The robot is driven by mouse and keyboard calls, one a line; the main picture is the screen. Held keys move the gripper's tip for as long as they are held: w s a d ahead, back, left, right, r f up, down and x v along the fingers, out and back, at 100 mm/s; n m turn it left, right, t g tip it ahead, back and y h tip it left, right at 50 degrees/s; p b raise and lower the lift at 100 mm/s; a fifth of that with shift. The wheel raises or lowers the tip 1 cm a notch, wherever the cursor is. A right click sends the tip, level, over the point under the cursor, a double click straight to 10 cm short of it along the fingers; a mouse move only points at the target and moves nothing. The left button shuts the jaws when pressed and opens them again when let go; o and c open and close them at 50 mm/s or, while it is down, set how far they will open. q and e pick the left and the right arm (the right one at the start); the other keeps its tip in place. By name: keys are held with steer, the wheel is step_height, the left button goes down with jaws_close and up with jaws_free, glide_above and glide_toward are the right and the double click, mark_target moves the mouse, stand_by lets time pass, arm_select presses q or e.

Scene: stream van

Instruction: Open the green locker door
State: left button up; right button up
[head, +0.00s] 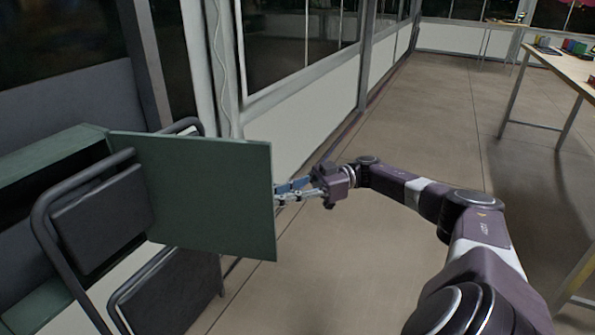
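The green locker door (215,195) stands swung out from the green locker (50,155) at the left, with a dark gap behind its hinge side. My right gripper (283,190) is at the door's free right edge, its fingers pointing left. The fingertips reach the edge; part of them may be hidden by the panel, and I cannot tell whether they grip it. My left gripper is not in view.
A dark chair frame (60,245) with dark pads stands close around the door and locker at the left. A wall with windows (300,120) runs behind. A table (565,65) with small objects stands at the right. The tiled floor (430,110) between is clear.

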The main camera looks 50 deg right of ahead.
steer(key=v, duration=0.8)
steer(key=shift+d, duration=0.2)
steer(key=shift+s, duration=0.1)
stand_by(0.3)
